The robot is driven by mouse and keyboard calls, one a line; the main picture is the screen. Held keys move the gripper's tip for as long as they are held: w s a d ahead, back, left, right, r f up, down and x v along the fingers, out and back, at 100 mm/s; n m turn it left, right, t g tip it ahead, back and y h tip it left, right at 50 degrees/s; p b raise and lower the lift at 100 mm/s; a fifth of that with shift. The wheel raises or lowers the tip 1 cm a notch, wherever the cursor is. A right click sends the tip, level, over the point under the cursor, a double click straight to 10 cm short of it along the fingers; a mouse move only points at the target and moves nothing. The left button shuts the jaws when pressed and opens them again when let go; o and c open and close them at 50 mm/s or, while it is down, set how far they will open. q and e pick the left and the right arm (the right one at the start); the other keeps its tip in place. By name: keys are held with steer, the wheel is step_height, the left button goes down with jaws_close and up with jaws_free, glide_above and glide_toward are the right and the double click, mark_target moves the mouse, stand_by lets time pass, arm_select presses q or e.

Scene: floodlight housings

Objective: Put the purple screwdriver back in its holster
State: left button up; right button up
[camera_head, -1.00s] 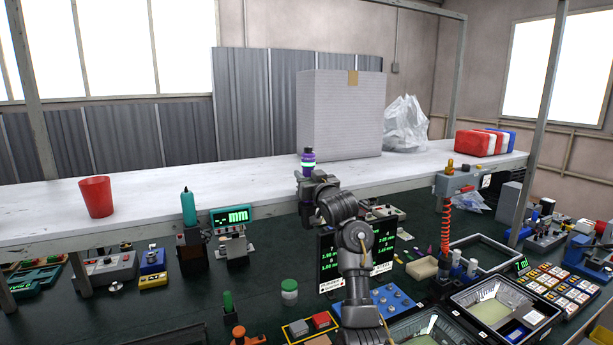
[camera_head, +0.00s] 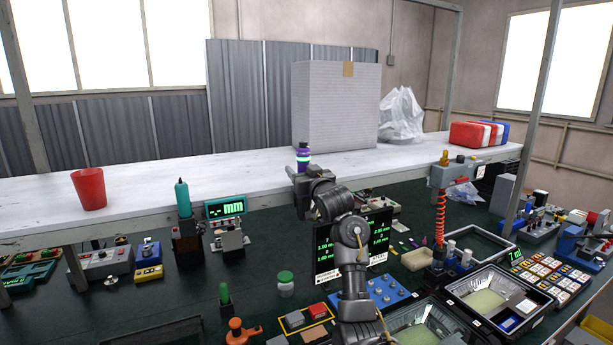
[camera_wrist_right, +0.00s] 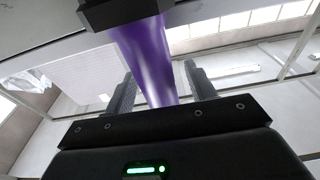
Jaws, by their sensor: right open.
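The purple screwdriver (camera_head: 303,156) stands roughly upright in the head view, its purple top with a pale band showing above my right gripper (camera_head: 302,184). In the right wrist view, the purple handle (camera_wrist_right: 147,50) runs between the two fingers of my right gripper (camera_wrist_right: 160,78). The fingers are apart, one on each side of the handle. A black block (camera_wrist_right: 122,12) sits at the handle's far end in that view; I cannot tell whether it is the holster. The screwdriver's lower part is hidden in the head view. My left gripper is not in view.
A teal screwdriver (camera_head: 182,198) stands in a black holder (camera_head: 187,242) to the left. A white shelf (camera_head: 140,185) runs behind, with a red cup (camera_head: 89,188) and a large box (camera_head: 335,108). A dark display (camera_head: 325,248) and blue panel (camera_head: 388,290) flank my right arm.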

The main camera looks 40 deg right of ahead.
steer(key=b+v, duration=0.2)
steer(key=v, duration=0.8)
steer(key=shift+s, duration=0.25)
steer(key=shift+a, duration=0.1)
